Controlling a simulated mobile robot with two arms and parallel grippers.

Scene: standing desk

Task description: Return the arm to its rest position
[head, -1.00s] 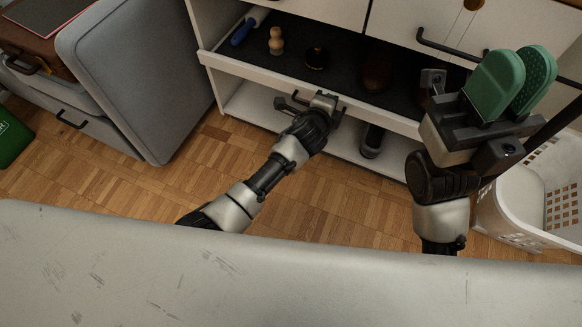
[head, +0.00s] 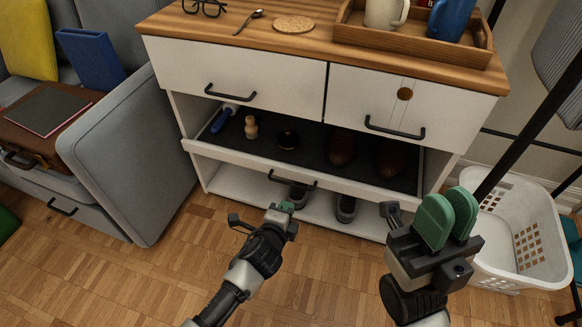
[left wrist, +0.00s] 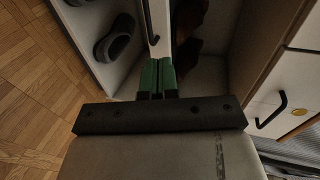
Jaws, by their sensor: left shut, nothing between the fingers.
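My left gripper (head: 284,209) is in front of the dresser's pulled-out shelf drawer (head: 255,161), low over the floor. Its green fingertips are together with nothing between them, and they also show in the left wrist view (left wrist: 157,78). In the head view it is close to the drawer's dark handle (head: 292,180); I cannot tell whether they touch. My right gripper (head: 449,218) is raised at the right with its green pads pointing up, a small gap between them, and empty.
Brushes and brown shoes lie in the drawer; dark shoes (head: 346,208) stand below. A wooden tray (head: 410,40) with mugs is on the dresser top. A white basket (head: 522,240) is at the right, a grey sofa (head: 135,150) at the left. The wood floor between is clear.

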